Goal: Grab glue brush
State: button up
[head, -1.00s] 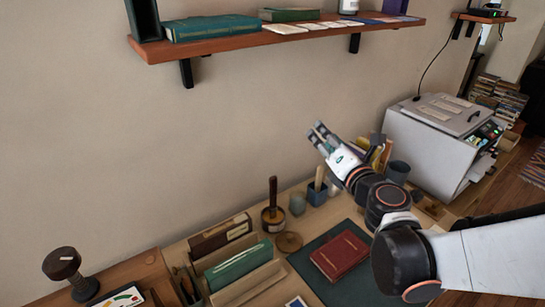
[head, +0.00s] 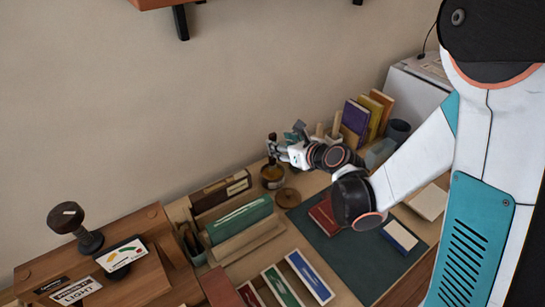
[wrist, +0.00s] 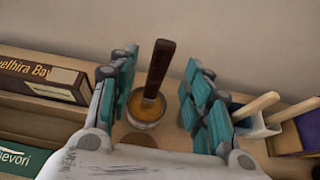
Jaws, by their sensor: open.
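The glue brush (wrist: 159,70) stands upright, its dark brown handle rising out of a glue pot (wrist: 146,110) in the wrist view. In the head view the glue pot (head: 272,178) is on the desk by the wall, and the brush is partly hidden by my gripper. My gripper (head: 286,138) is open at the height of the handle. In the wrist view my gripper's teal fingers (wrist: 162,66) are spread to the left and right of the handle, with a gap on each side.
A holder with wooden-handled tools (wrist: 256,126) stands right of the pot. A rack with a brown box (wrist: 40,80) and a green book (head: 238,218) is to the left. A round wooden disc (head: 287,198) lies in front. The wall (head: 120,110) is close behind.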

aim_at(274, 139)
jog(key=shift+r+b+x, duration=0.15)
jog(key=shift+b+x, duration=0.4)
jog(key=shift+x, duration=0.95)
jog(key=shift+r+b+x, duration=0.2)
jog(key=shift+b+x, duration=0.3)
jog(key=shift+x, duration=0.95)
jog(key=shift+w, duration=0.15)
jog(key=shift+r, duration=0.1)
jog(key=shift+c, duration=0.6)
grip_shut()
